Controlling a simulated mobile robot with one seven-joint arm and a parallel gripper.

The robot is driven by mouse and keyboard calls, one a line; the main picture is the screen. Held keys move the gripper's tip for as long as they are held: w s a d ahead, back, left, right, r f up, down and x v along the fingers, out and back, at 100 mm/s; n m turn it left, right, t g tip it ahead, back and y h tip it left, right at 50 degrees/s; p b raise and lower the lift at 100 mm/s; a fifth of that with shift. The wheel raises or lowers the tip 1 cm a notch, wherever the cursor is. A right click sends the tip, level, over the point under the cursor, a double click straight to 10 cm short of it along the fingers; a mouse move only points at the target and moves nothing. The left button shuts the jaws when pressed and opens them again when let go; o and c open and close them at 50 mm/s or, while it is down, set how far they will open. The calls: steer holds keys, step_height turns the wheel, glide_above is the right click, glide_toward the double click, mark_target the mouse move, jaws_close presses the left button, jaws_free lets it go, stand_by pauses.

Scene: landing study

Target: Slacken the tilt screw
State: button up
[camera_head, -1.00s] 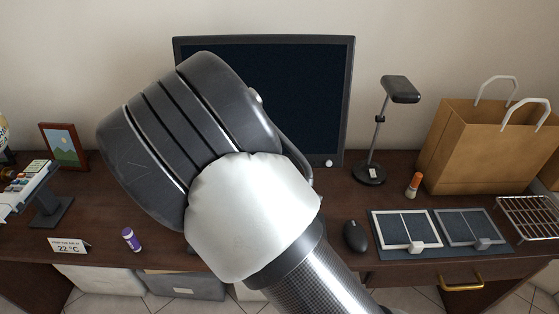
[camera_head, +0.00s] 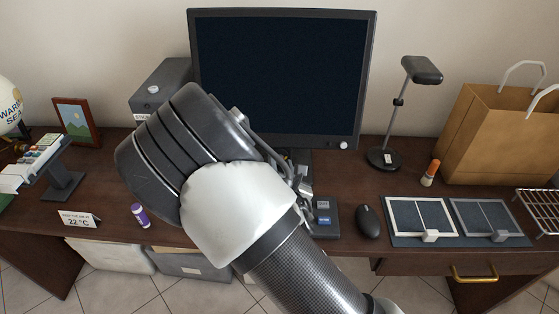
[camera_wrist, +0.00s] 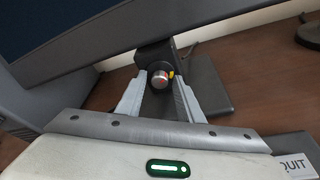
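The tilt screw (camera_wrist: 160,79) shows in the wrist view as a small round metal knob with a red mark on its face. It sits on the dark monitor stand (camera_wrist: 155,54), below the screen's lower edge, with a small yellow mark beside it. My gripper (camera_wrist: 159,86) is open, one pale finger on each side of the knob. Gaps show between knob and fingers, so it does not look gripped. In the head view the black monitor (camera_head: 283,80) stands behind my arm. My arm hides most of the stand there, and I cannot make out the screw.
A mouse (camera_head: 368,221), a framed panel pair (camera_head: 457,242) and a lamp (camera_head: 385,158) stand right of the monitor. A grey box (camera_head: 163,88) is behind my arm. A purple tube (camera_head: 140,215) and temperature sign (camera_head: 79,219) lie left.

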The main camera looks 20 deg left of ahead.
steer(key=shift+s, duration=0.1)
stand_by(0.3)
steer(key=shift+s+d, duration=0.15)
steer(key=shift+s, duration=0.4)
steer(key=shift+s+d, duration=0.15)
steer(key=shift+s, duration=0.4)
steer(key=shift+w, duration=0.1)
steer(key=shift+w+a, duration=0.25)
steer(key=shift+w, duration=0.85)
steer(key=shift+c, duration=0.3)
